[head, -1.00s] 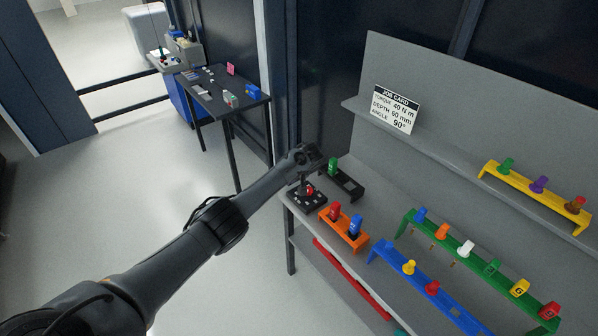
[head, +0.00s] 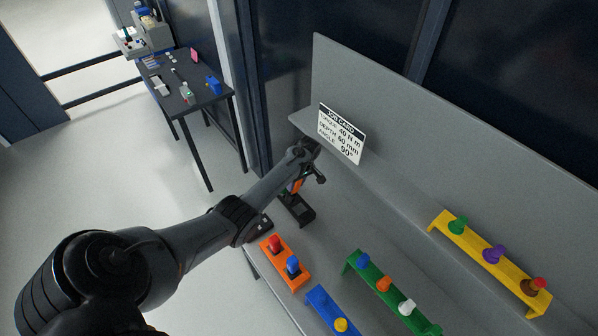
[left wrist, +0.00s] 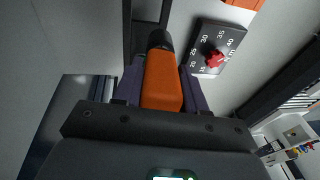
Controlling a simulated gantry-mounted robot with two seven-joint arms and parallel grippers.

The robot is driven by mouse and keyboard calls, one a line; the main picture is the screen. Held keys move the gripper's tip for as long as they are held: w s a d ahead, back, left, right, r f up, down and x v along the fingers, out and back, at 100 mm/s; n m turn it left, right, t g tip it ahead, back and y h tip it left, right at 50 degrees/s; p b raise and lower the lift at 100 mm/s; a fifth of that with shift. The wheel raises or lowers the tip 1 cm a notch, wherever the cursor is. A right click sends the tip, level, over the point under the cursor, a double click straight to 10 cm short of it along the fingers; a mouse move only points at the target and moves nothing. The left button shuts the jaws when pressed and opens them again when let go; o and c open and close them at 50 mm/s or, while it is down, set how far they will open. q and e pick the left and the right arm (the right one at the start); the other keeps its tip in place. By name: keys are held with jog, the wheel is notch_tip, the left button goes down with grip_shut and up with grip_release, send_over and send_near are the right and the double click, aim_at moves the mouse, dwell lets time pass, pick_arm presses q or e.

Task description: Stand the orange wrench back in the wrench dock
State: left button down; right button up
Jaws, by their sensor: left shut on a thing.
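My left gripper (head: 314,174) is shut on the orange wrench. Its orange grip (left wrist: 162,82) sits between the fingers in the left wrist view, with a black part beyond it. In the head view only a small orange piece (head: 295,186) shows beside the gripper, and my arm hides the rest. The black wrench dock (head: 298,210) lies on the bench just below the gripper, its far end hidden by the gripper and arm. I cannot tell whether the wrench touches the dock. My right gripper is not in view.
A black torque dial box with a red knob (left wrist: 214,58) stands near the dock. An orange rack (head: 286,264), a blue rack (head: 322,305) and a green rack (head: 385,292) stand nearer. A job card (head: 341,134) stands on the shelf behind, right of the gripper.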

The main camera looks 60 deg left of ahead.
pick_arm(q)
jog(key=shift+w+d+r+t+p, duration=0.3)
jog(key=shift+w+d+p, duration=0.05)
jog(key=shift+w, duration=0.2)
jog(key=shift+d+r+h, duration=0.15)
jog(key=shift+d+h, duration=0.05)
jog(key=shift+h, duration=0.2)
jog(key=shift+s+d+t+p, duration=0.35)
jog(key=shift+t+p, duration=0.05)
jog(key=shift+p, duration=0.1)
jog(key=shift+s+d, duration=0.1)
jog(key=shift+t+h, duration=0.3)
jog(key=shift+t, duration=0.1)
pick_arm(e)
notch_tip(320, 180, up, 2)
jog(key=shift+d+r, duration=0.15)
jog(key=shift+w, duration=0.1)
pick_arm(q)
jog(key=shift+w+r, duration=0.1)
jog(key=shift+w, duration=0.1)
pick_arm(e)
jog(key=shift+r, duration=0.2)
pick_arm(q)
jog(key=shift+p, duration=0.4)
jog(key=shift+f+b, duration=1.2)
jog(key=shift+f, duration=0.7)
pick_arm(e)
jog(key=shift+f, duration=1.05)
